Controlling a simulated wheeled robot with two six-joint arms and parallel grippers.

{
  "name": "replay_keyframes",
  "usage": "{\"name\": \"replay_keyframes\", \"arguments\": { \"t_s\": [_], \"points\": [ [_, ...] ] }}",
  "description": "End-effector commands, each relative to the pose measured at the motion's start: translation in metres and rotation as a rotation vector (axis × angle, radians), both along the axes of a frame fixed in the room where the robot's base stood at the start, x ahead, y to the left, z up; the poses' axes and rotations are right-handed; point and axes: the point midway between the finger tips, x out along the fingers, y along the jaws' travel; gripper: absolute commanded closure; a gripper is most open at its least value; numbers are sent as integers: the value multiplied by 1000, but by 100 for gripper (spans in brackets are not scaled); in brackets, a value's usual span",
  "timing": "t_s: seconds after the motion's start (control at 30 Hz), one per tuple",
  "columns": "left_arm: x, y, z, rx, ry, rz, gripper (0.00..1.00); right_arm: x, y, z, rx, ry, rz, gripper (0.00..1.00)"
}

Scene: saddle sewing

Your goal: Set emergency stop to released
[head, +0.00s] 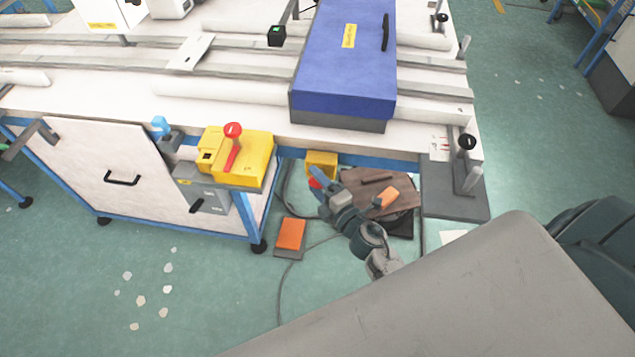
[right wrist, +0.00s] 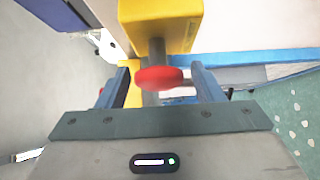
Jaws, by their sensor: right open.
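The emergency stop is a red mushroom button (right wrist: 160,78) on a dark stem under a yellow box (right wrist: 160,22). In the head view the yellow box (head: 321,160) is below the table's front edge, with the red button (head: 314,183) partly hidden by my gripper. My right gripper (head: 320,181) is open at the button. In the right wrist view my right gripper's fingers (right wrist: 159,88) stand on either side of the button, with a gap visible on both sides. My left gripper is not in view.
A larger yellow box (head: 255,160) with a red lever (head: 232,150) stands left of the gripper. A blue case (head: 340,60) lies on the white table (head: 220,105). An orange pedal (head: 291,233) is on the floor, and a brown board (head: 380,185) is beside my right arm.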

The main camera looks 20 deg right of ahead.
Motion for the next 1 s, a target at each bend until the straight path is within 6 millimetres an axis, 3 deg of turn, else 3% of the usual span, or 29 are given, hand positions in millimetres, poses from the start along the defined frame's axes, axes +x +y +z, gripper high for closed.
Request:
{"name": "replay_keyframes", "arguments": {
  "t_s": [0.17,0.5,0.7,1.0],
  "points": [
    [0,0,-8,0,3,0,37,-19,-4,-4,-2,3,0,39],
    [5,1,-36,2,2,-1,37,-85,-16,-5,-1,2,1,39],
    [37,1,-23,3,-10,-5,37,-99,-18,-3,-1,1,1,39],
    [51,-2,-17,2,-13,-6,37,-106,-20,0,0,0,1,39]
  ]
}}
